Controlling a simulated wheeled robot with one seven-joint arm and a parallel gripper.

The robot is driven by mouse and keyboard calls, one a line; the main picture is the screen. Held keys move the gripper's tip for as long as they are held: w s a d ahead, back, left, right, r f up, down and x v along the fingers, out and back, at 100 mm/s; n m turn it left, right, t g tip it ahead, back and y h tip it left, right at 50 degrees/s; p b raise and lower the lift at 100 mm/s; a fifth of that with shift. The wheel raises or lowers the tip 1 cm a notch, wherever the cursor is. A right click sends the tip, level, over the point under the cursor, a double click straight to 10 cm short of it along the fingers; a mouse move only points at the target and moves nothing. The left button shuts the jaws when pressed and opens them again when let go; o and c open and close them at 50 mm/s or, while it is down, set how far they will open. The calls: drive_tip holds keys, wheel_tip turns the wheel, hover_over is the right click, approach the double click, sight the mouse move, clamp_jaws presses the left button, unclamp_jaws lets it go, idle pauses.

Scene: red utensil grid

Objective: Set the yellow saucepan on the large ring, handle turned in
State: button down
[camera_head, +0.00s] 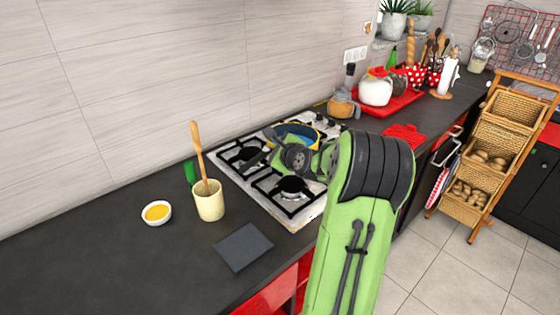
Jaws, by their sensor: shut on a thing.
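The yellow saucepan (308,129), with a blue inside, is over the back of the white gas hob (294,222), largely covered by my arm. My gripper (270,138) is at the pan's left side and shut on it; the fingertips are small and partly hidden, so the exact grip is unclear. A dark bar at the pan's left may be its handle. Burners show at the front (291,186) and at the left (246,155); others are hidden. I cannot tell which is the large ring, or whether the pan touches the grate.
Left of the hob stand a cream utensil pot (209,202) with a wooden spoon, a small white bowl (157,213) and a dark square mat (243,247). A blender-like jar (342,104) and a red tray (408,99) with jars stand behind right.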

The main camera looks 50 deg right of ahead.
wheel_tip(320, 180, down, 8)
drive_tip(key=shift+s+f+b, duration=0.1)
drive_tip(key=shift+b, duration=1)
drive_tip(key=c, duration=0.8)
unclamp_jaws()
drive_tip(key=shift+s+a+f, duration=0.1)
drive_tip(key=v, duration=1.2)
drive_tip(key=w+a+r+n+g+y, duration=0.15)
drive_tip(key=a+n+g+y, duration=0.3)
drive_tip(key=a+n, duration=1.55)
drive_tip(key=s+a+n+g, duration=0.1)
drive_tip(key=s+a+n, duration=0.2)
drive_tip(key=s+a, duration=0.1)
drive_tip(key=s+a+r+n+g, duration=0.1)
drive_tip(key=s+a+n, duration=0.3)
drive_tip(key=s, duration=0.2)
drive_tip(key=s+a+r+n+g, duration=0.1)
drive_tip(key=s+a+n, duration=0.3)
drive_tip(key=s, duration=0.1)
drive_tip(key=shift+s+r+y+p, duration=0.15)
drive_tip(key=shift+s+y+p, duration=0.1)
drive_tip(key=shift+s+p, duration=0.1)
